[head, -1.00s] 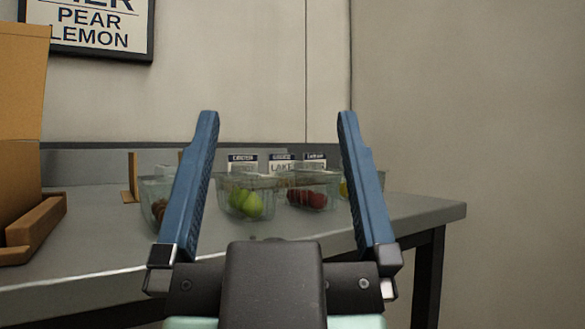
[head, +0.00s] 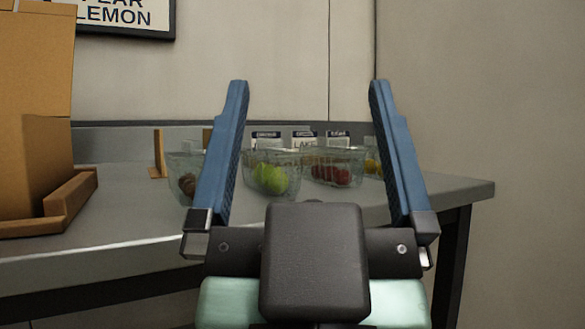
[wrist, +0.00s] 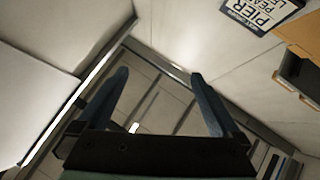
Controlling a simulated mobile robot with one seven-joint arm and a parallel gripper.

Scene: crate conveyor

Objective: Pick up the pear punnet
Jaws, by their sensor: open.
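The pear punnet (head: 272,178), a clear tub with yellow-green fruit, stands on the grey table (head: 120,245) in the head view. It shows between my two blue fingers, beyond them. My gripper (head: 307,90) is open and empty, with its fingers spread wide and pointing up in the picture. It is in front of the table, apart from the punnet. In the wrist view my gripper (wrist: 158,75) is also open with nothing between its fingers, and I cannot make out the punnet there.
A punnet of dark red fruit (head: 332,170) stands right of the pears. A brown-fruit punnet (head: 188,184) is partly behind my left finger, a yellow-fruit one (head: 372,166) behind my right. Small label cards (head: 304,140) stand behind. A cardboard box (head: 38,110) is at left.

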